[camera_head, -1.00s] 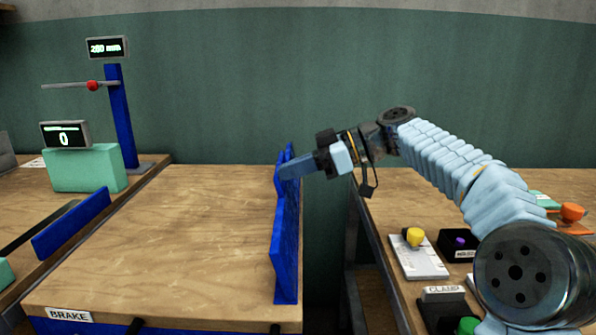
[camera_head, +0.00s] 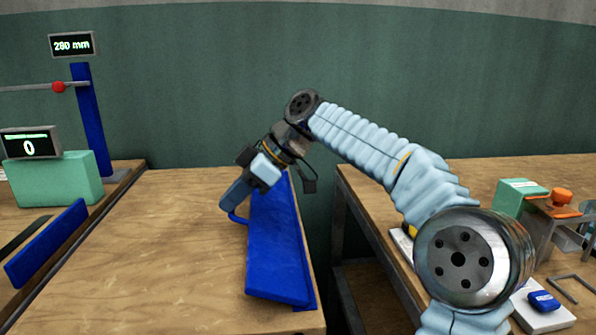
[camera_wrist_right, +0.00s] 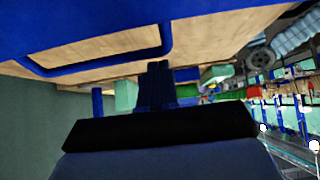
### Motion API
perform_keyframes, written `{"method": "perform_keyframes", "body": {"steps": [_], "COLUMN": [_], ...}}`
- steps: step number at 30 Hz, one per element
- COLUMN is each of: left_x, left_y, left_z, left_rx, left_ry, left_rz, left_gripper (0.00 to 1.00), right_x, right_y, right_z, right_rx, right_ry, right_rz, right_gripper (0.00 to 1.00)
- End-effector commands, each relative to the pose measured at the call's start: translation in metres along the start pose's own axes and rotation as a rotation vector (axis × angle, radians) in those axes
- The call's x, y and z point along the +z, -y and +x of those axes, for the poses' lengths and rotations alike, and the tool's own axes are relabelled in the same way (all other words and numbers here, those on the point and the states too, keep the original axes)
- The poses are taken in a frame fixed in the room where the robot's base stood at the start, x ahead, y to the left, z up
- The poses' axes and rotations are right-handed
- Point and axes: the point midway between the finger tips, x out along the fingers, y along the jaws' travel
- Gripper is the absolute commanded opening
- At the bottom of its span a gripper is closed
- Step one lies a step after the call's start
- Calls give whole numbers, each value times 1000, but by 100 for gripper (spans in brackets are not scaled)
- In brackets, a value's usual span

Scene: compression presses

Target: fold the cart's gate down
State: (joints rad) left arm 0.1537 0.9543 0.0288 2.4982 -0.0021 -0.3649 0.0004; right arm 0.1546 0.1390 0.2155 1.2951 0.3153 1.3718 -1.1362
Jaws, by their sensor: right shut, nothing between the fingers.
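The cart's gate (camera_head: 275,250) is a blue panel along the right edge of the cart's wooden top (camera_head: 175,235). It leans over to the left, partway down, with its lower edge still at the cart's right side. A blue loop handle (camera_head: 237,218) sticks out from its free edge, and the handle also shows large in the wrist view (camera_wrist_right: 100,64). My right gripper (camera_head: 229,203) is shut and empty at this handle, over the cart top. Its closed fingers (camera_wrist_right: 157,85) show in the wrist view; whether they touch the handle is unclear. My left gripper is out of view.
A left bench holds a green block (camera_head: 60,180), a display reading 0 (camera_head: 29,147) and a blue post (camera_head: 90,120). A right table (camera_head: 480,172) holds an orange-topped button (camera_head: 562,196) and a blue item (camera_head: 543,301). The cart top left of the gate is clear.

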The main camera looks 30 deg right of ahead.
Motion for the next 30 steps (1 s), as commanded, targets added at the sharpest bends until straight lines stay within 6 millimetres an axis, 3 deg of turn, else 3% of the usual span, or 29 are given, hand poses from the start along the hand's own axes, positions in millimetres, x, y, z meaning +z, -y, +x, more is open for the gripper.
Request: {"method": "perform_keyframes", "body": {"steps": [6, 13, 30], "left_x": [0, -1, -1], "left_y": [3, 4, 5], "left_z": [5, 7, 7], "left_rx": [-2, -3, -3], "left_ry": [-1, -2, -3], "left_rz": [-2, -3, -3], "left_gripper": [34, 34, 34], "right_x": [3, 11, 16], "right_y": [0, 0, 0], "right_z": [28, 45, 57], "right_rx": [-4, -1, 0], "right_ry": [45, 141, 139], "right_rz": [-4, 2, 1], "right_gripper": [0, 0, 0]}}
